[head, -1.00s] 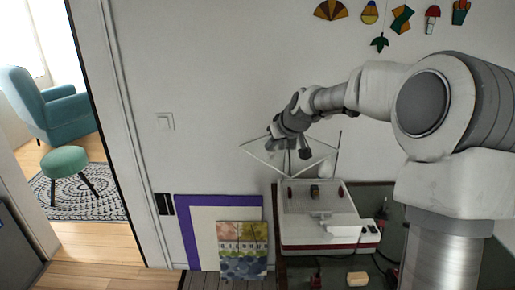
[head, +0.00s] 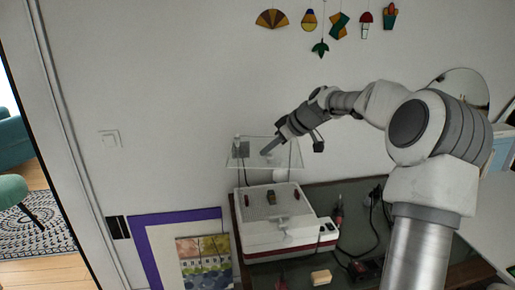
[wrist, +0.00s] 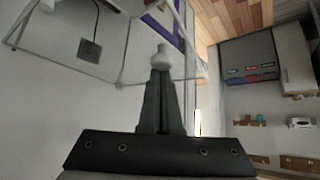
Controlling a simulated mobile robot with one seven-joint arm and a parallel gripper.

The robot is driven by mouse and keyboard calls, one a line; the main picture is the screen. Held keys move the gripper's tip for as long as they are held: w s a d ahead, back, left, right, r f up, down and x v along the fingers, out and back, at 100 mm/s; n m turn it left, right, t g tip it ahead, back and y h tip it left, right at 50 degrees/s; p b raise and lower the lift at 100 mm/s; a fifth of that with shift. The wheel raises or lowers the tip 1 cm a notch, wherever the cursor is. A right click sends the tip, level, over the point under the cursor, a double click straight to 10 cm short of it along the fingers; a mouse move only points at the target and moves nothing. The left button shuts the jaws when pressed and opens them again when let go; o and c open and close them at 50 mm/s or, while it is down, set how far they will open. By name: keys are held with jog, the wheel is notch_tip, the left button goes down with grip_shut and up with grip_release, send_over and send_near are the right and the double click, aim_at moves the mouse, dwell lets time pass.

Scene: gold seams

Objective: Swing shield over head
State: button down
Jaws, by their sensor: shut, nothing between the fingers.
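The shield (head: 290,158) is a clear panel with pale edges, standing above the white and red machine (head: 283,247) against the wall in the head view. In the wrist view the clear panel (wrist: 50,58) fills the upper left, with a white knob (wrist: 161,58) near its edge. My gripper (head: 265,152) is at the shield in the head view. In the wrist view my gripper's fingers (wrist: 160,88) are together and empty, with the knob just past their tips. I cannot tell whether they touch it.
Small coloured pieces (head: 271,197) lie on the machine's top. A black plug with a cable (wrist: 90,50) shows through the panel. Cables and a tan block (head: 321,277) lie on the dark worktop (head: 345,205). Purple-edged boards (head: 146,252) lean at left.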

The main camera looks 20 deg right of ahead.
aim_at(280, 158)
jog(key=d+n, duration=0.1)
jog(key=d+n+g+y+p, duration=0.1)
jog(key=shift+w+d+r, duration=0.1)
jog(key=shift+w+d, duration=0.2)
jog(key=shift+w, duration=0.05)
jog(key=shift+w+d+p, duration=0.2)
jog(key=shift+d+p, duration=0.2)
jog(key=shift+d, duration=0.1)
jog(key=shift+w+d+p, duration=0.2)
jog(key=shift+d+p, duration=0.2)
jog(key=shift+d, duration=0.05)
jog(key=a, duration=0.3)
jog(key=shift+a+r+b, duration=0.2)
jog(key=shift+a+b, duration=0.1)
jog(key=shift+b, duration=0.05)
jog(key=d+r+p, duration=0.1)
jog(key=d+r, duration=0.5)
jog(key=r, duration=0.1)
jog(key=shift+d+r+p, duration=0.25)
jog(key=shift+d+p, duration=0.05)
jog(key=shift+p, duration=0.05)
